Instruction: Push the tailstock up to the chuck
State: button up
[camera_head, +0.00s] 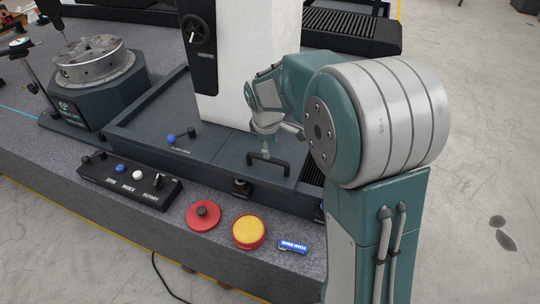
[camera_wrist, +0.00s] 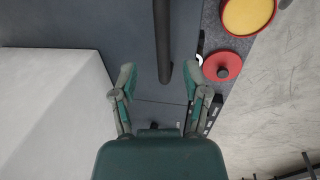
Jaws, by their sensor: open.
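The round metal chuck (camera_head: 92,62) lies face up on a dark base marked 0° at the left in the head view. I cannot tell for certain which part is the tailstock. A black bar handle (camera_head: 268,160) stands on a dark plate in front of the white column. My gripper (camera_head: 266,148) is low over this handle, pointing down. In the wrist view my gripper (camera_wrist: 160,75) is open, with its fingers apart. The black handle (camera_wrist: 163,40) runs down the picture and its end shows between the fingertips. I cannot tell whether they touch.
A white column (camera_head: 240,60) rises behind the handle. A blue-knobbed lever (camera_head: 180,136) stands left of it.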

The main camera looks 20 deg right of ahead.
jog(key=f, duration=0.5)
jog(key=shift+w+a, duration=0.25)
jog(key=shift+w, duration=0.15)
jog(key=shift+d+f, duration=0.1)
jog(key=shift+f, duration=0.15)
jog(key=shift+d, duration=0.2)
grip_shut()
jog(key=shift+a, duration=0.1)
